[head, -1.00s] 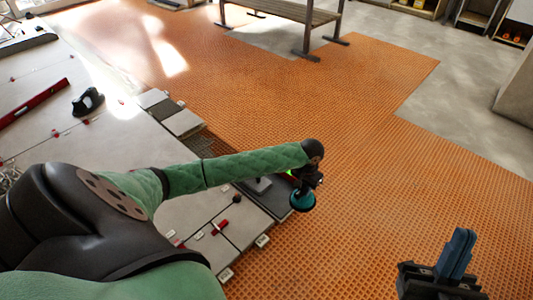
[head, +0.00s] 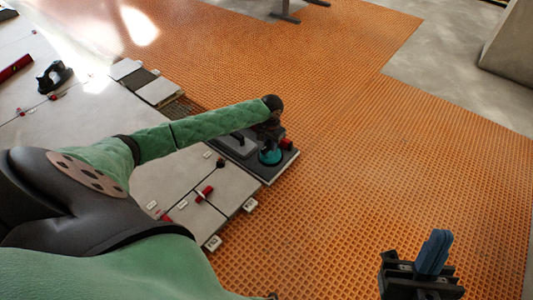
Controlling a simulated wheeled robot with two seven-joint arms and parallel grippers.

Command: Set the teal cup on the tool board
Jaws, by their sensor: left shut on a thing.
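The teal cup (head: 270,156) is a small round teal piece hanging under my left gripper (head: 269,136), which is shut on it. The gripper's fingers are dark and mostly hidden by the wrist. The cup shows over the dark tool board (head: 270,176), near its right end; I cannot tell whether it touches the board. A grey flat tool (head: 238,146) lies on the board left of the cup, and a red piece (head: 287,143) is at its right edge.
Large grey tiles (head: 185,175) with red clips (head: 204,193) lie left of the board. A black tool (head: 53,77) and a red level (head: 15,67) are at the upper left. Orange matting (head: 390,160) is clear to the right.

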